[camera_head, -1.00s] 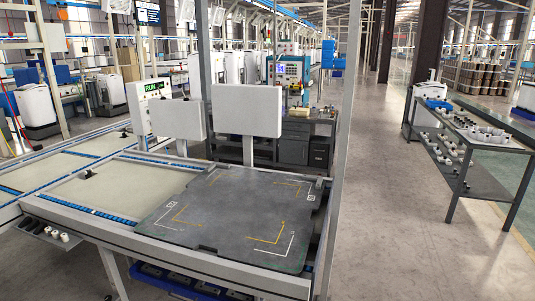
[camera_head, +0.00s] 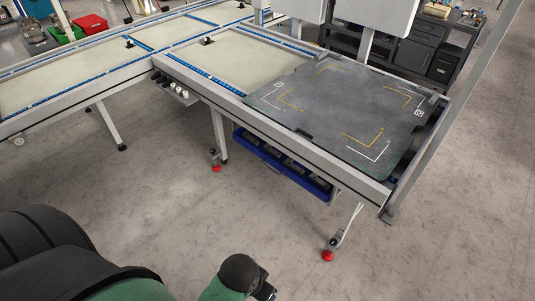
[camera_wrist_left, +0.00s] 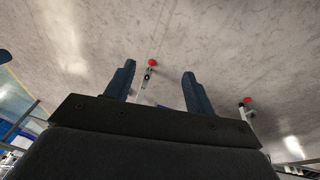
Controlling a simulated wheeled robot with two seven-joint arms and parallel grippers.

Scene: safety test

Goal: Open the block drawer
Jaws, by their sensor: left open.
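A blue drawer (camera_head: 317,188) hangs under the near side of the workstation table, between its legs. Several dark items show inside it below the table edge; I cannot tell how far it is pulled out. My left gripper (camera_wrist_left: 159,69) is open, with two dark fingers apart and nothing between them. In the left wrist view the floor and red-footed table legs lie beyond the fingers. The gripper is apart from the drawer. Parts of my arm show at the bottom of the head view, where the fingers cannot be made out. My right gripper is not in view.
A dark grey board (camera_head: 335,105) with white and yellow corner marks lies on the table. Table legs with red feet (camera_head: 328,256) stand beside the drawer. A small rack (camera_head: 175,88) sits at the table edge. The floor in front is clear.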

